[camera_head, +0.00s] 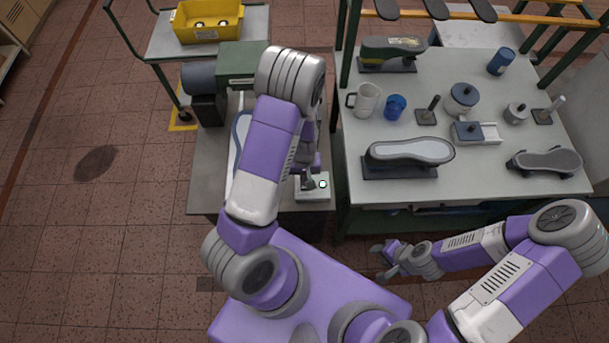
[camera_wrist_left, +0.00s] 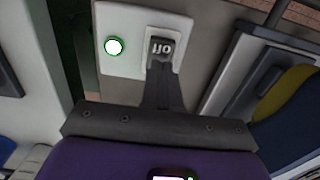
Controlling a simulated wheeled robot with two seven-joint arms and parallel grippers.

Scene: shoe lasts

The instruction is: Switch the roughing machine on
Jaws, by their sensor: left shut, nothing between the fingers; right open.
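The roughing machine (camera_head: 243,62), green with a grey motor, stands at the back of the grey left bench. A white switch box (camera_head: 322,193) sits at that bench's front right corner. In the left wrist view the box (camera_wrist_left: 120,66) carries a bright white lamp with a green ring (camera_wrist_left: 114,46) and a dark rocker (camera_wrist_left: 162,47) whose upside-down marking looks like "off". My left gripper (camera_head: 308,184) is shut and empty, its tips at the rocker's lower edge (camera_wrist_left: 160,68); contact is unclear. My right gripper (camera_head: 384,262) is open and empty, in front of the right table.
The right table (camera_head: 480,185) holds shoe lasts (camera_head: 410,151), a white mug (camera_head: 366,99), a blue cup (camera_head: 395,106) and several pots and tools. A yellow bin (camera_head: 208,22) stands on a trolley at the back left. My left arm hides part of the left bench.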

